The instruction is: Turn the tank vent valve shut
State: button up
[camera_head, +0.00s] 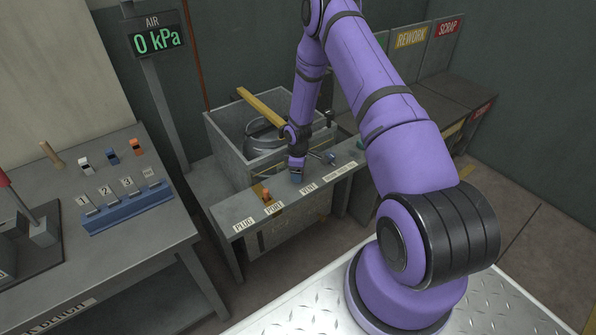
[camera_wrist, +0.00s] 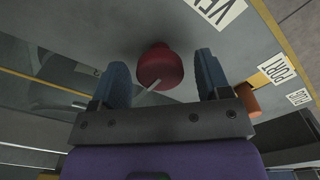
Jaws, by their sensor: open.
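The vent valve shows as a dark red round knob (camera_wrist: 160,66) in the wrist view, with a thin pale bar at its lower edge. It stands beside a white label of which "VE" is readable (camera_wrist: 216,8). My gripper (camera_wrist: 161,66) is open, with one blue finger on each side of the knob and a visible gap at both sides. In the head view my gripper (camera_head: 297,172) points down at the front ledge of the grey tank (camera_head: 222,133), behind the "VENT" label (camera_head: 308,188). The knob is hidden there.
A yellow bar (camera_head: 262,110) lies across the tank top, above a metal cylinder (camera_head: 266,135). An orange part (camera_head: 265,194) stands by the "PORT" label; it also shows in the wrist view (camera_wrist: 250,98). The air display (camera_head: 158,38) reads 0 kPa. A bench (camera_head: 150,235) stands left.

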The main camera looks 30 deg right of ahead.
jog(key=c, duration=0.9)
jog(key=m, duration=0.4)
jog(key=shift+m, duration=0.4)
jog(key=m, duration=0.4)
jog(key=shift+m, duration=0.3)
jog(key=m, duration=0.4)
jog(key=shift+m, duration=2.3)
